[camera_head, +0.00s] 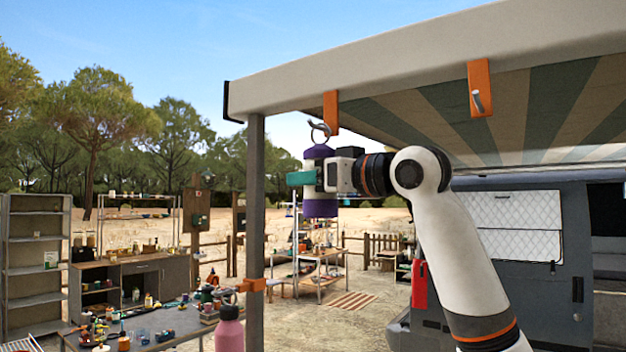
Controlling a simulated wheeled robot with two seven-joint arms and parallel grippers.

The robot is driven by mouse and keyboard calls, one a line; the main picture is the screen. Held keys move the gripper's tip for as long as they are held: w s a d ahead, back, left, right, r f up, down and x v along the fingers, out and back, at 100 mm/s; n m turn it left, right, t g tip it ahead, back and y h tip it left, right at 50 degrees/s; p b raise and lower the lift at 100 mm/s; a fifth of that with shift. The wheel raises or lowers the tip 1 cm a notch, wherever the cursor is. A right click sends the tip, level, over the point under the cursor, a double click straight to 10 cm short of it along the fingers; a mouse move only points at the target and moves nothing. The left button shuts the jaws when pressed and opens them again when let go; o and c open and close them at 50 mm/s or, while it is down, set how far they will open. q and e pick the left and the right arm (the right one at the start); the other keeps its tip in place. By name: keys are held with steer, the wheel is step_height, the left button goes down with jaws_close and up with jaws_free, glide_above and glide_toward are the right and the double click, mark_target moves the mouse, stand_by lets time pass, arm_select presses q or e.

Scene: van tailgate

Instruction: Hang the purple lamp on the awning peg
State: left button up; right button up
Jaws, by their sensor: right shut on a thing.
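The purple lamp (320,208) hangs upright, with a purple top and base and a ring handle above it. My right gripper (307,178), with teal fingers, is shut on the lamp's middle from the right side. The fingers hide part of the lamp's body. The ring is up at the lower end of the left orange awning bracket (331,108), by its peg. I cannot tell whether the ring is around the peg or only in front of it. A second orange bracket (481,75) with a bare grey peg (477,100) is farther right. My left gripper is not in view.
The awning's white front beam (400,62) runs overhead, with a grey post (256,200) just left of the lamp. A cluttered table (170,325) and a pink bottle (229,330) are low left. The grey van (535,260) stands at right.

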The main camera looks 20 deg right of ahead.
steer(key=o, duration=1.2)
